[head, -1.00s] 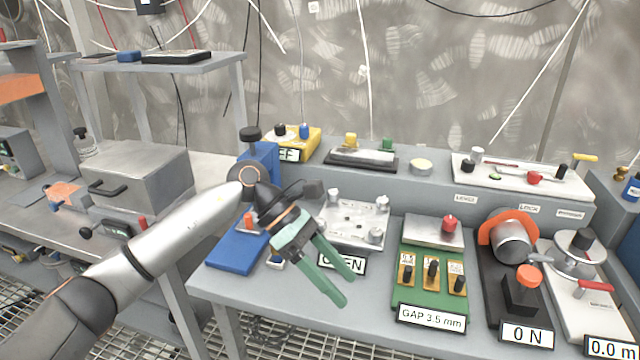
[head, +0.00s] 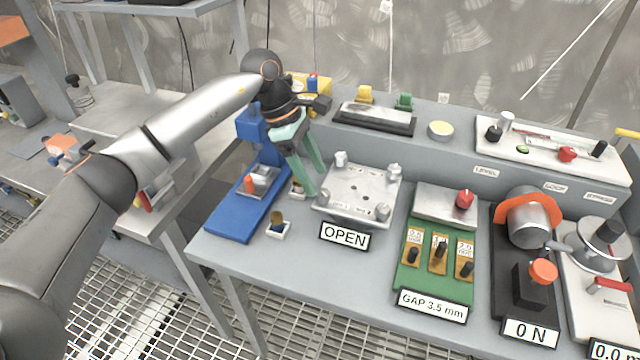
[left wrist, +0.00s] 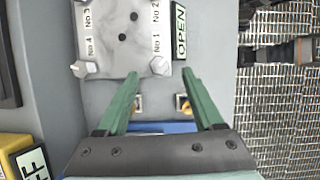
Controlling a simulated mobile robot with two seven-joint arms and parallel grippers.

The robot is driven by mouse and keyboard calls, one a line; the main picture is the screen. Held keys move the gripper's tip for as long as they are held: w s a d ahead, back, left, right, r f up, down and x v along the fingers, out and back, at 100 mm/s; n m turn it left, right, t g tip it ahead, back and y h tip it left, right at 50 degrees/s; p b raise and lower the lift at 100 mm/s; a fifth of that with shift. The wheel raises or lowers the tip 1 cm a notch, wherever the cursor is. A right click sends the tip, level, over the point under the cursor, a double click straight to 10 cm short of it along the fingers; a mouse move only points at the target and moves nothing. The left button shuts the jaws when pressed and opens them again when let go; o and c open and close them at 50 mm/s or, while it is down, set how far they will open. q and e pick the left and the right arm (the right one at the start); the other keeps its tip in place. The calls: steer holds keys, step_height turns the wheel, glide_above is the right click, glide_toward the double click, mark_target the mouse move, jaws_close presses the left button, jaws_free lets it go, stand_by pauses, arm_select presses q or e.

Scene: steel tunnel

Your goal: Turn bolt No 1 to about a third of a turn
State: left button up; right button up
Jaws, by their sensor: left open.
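A light metal plate (head: 358,190) has bolts near its corners and stands behind an OPEN sign (head: 344,236). In the left wrist view the plate (left wrist: 120,30) carries number labels. Bolt No 1 (head: 323,197) is at the plate's front left corner. In the left wrist view bolt No 1 (left wrist: 161,68) shows just beyond and between the fingertips. My left gripper (head: 315,184) is open, green fingers pointing down at the plate's left side, with nothing held. Contact with the bolt cannot be told. My right gripper is not in view.
A blue stand (head: 232,215) is left of the plate, with small white holders (head: 278,231) between. A green gap board (head: 432,270) and a black base with a 0 N sign (head: 530,333) are on the right. A raised shelf runs behind.

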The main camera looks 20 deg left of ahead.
mark_target(322, 192)
arm_select(q)
steer(key=shift+x, duration=2)
steer(key=shift+c, duration=0.4)
jaws_close()
